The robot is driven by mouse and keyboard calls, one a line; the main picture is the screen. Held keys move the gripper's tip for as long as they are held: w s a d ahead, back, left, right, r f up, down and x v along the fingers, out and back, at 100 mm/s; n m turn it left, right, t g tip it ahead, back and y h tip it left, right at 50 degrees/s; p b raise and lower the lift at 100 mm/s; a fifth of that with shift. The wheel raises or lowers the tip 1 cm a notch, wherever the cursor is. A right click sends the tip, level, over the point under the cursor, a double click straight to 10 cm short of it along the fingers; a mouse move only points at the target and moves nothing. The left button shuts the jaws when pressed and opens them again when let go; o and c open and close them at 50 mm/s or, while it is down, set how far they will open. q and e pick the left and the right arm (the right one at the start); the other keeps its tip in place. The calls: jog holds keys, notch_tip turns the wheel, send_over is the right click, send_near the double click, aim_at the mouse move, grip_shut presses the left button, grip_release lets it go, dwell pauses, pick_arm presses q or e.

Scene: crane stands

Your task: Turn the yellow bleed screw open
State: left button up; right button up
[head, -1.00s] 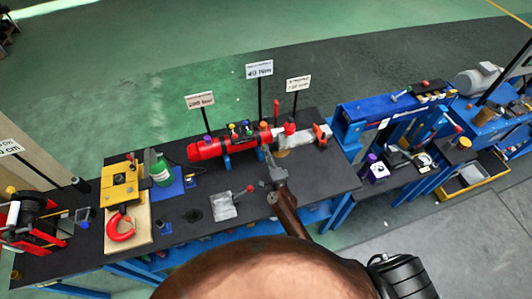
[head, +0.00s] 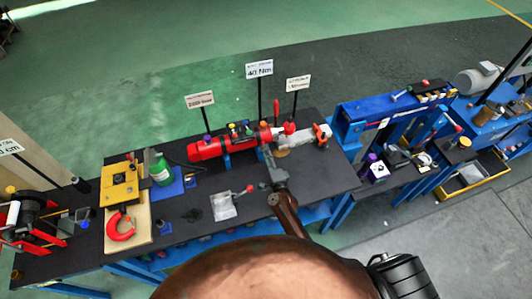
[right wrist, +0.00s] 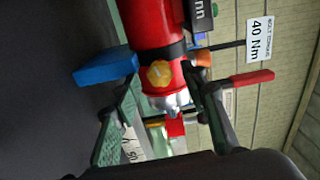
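The yellow bleed screw (right wrist: 159,73) is a small faceted knob on the side of the red cylinder (right wrist: 156,25) in the right wrist view. My right gripper (right wrist: 163,84) is open, one finger on each side of the screw. I cannot tell whether either finger touches it. In the head view the red cylinder (head: 208,149) lies across blue supports on the dark bench. My right gripper (head: 267,153) reaches its near side, toward the right end. I cannot make out the screw there. My left gripper is not in view.
A blue block (right wrist: 105,69) sits beside the cylinder, close to one finger. A red lever (right wrist: 252,79) stands on the other side. In the head view, a grey plate with a red-knobbed lever (head: 225,205) lies left of my arm. Sign posts stand behind the cylinder.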

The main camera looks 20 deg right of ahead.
jog(key=s, duration=1.1)
jog(key=shift+s+d, duration=0.2)
